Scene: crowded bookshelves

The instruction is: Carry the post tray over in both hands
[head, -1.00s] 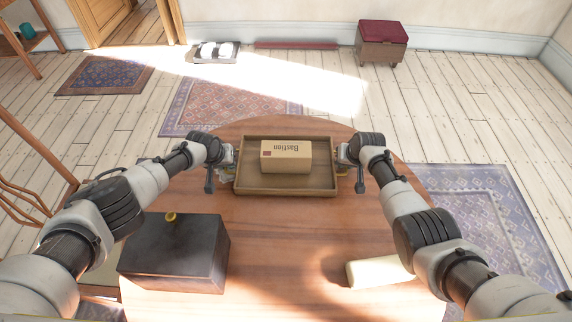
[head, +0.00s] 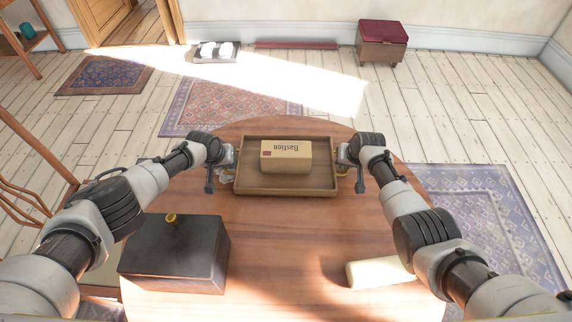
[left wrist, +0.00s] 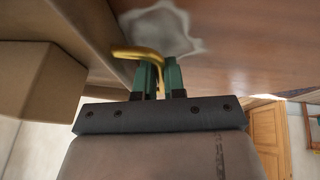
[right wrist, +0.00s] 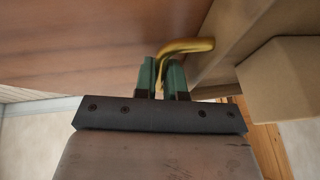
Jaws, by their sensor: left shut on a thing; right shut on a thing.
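The wooden post tray (head: 287,188) is at the far side of the round table. A tan box marked "Bastien" (head: 287,157) lies in it. My left gripper (head: 231,165) is at the tray's left end, and in the left wrist view its green fingers (left wrist: 155,75) are shut on a brass handle (left wrist: 137,53). My right gripper (head: 341,165) is at the right end, and in the right wrist view its fingers (right wrist: 167,75) are shut on the other brass handle (right wrist: 187,46). I cannot tell whether the tray touches the table.
A dark box with a brass knob (head: 172,254) stands at the table's near left. A cream object (head: 379,272) lies at the near right. The middle of the table (head: 280,240) is clear. A chair (head: 30,190) stands left; a red-topped stool (head: 383,43) stands beyond.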

